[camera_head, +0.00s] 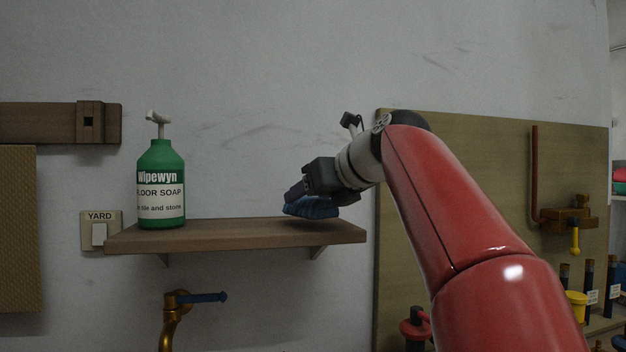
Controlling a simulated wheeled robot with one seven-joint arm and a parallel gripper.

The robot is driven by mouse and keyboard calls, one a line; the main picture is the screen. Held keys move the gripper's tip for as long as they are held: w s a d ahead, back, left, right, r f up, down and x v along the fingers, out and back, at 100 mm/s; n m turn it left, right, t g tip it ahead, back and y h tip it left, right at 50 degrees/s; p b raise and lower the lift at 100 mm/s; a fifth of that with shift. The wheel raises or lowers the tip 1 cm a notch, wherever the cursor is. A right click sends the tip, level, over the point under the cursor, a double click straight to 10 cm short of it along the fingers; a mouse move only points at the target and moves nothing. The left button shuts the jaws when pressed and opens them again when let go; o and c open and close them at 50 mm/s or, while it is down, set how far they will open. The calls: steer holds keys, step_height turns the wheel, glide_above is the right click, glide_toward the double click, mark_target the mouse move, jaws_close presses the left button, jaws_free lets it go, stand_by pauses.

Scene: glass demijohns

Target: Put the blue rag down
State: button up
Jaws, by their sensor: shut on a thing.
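The blue rag (312,208) is bunched under my gripper (308,200), over the right part of the wooden wall shelf (240,233). My gripper is shut on the rag. The rag hangs just above the shelf top, with a dark shadow under it. I cannot tell whether its lowest edge touches the wood. The fingertips are small and partly hidden by the rag. My red arm reaches in from the lower right.
A green floor soap bottle (161,190) with a pump stands on the shelf's left part. The shelf between bottle and rag is bare. A brass tap (174,315) with a blue lever is below. A YARD switch (100,232) is left. A wooden board (560,155) stands behind my arm.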

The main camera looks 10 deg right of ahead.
steer(key=shift+f, duration=0.25)
steer(key=shift+f+b, duration=0.4)
steer(key=shift+f, duration=0.25)
steer(key=o, duration=1.1)
steer(key=shift+r, duration=0.1)
